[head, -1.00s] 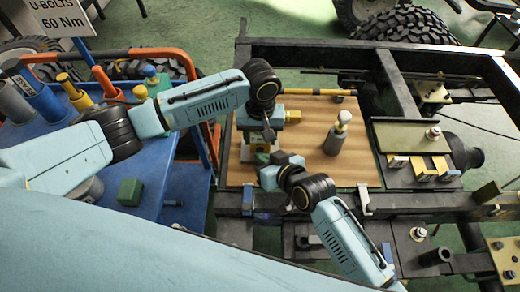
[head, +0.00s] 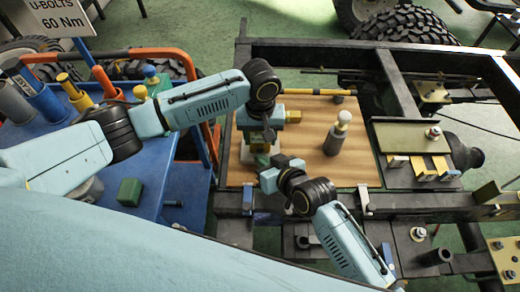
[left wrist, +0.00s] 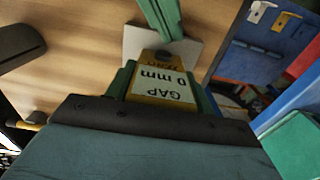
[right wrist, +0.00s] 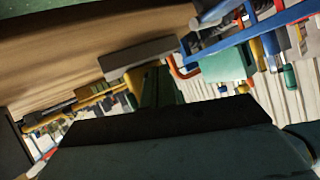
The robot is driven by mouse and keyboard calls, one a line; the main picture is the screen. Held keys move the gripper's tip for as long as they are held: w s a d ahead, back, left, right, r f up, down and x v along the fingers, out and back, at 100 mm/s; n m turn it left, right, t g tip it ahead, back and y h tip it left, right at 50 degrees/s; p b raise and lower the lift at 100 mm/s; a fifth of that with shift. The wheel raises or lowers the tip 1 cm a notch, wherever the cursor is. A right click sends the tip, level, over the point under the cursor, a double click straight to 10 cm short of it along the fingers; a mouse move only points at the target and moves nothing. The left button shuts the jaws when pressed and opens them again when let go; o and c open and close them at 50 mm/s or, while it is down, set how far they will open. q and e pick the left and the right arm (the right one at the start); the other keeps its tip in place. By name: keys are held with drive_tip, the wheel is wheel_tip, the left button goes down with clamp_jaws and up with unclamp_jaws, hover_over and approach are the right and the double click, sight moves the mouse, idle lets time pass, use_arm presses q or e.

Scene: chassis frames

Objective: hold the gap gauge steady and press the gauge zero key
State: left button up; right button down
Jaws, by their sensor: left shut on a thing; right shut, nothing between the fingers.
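The gap gauge (left wrist: 160,88) is a yellow block with a white label reading "GAP 0 mm". In the left wrist view it sits between the green fingers of my left gripper (left wrist: 165,90), which is shut on it. A dark round key (left wrist: 164,56) shows at the gauge's far end, beside small lettering. My right gripper (right wrist: 155,85) is shut and empty. Its green fingers reach in from the top of the left wrist view, close to the key; I cannot tell whether they touch it. In the head view my left gripper (head: 261,138) and right gripper (head: 264,160) nearly meet, and the gauge is mostly hidden.
A wooden board (head: 310,150) lies on the black chassis frame (head: 340,48). A grey bottle with a pale cap (head: 336,134) stands on it, right of my grippers. A blue tool cart (head: 175,185) stands at left with a green block (head: 130,191).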

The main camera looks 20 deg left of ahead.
drive_tip(key=shift+s, duration=0.2)
drive_tip(key=shift+s+d, duration=0.25)
drive_tip(key=shift+s, duration=0.55)
drive_tip(key=shift+s+d, duration=0.25)
drive_tip(key=shift+s, duration=0.55)
drive_tip(key=shift+s+d, duration=0.25)
drive_tip(key=shift+s, duration=0.55)
use_arm(q)
drive_tip(key=o, duration=1.1)
drive_tip(key=shift+o, duration=0.2)
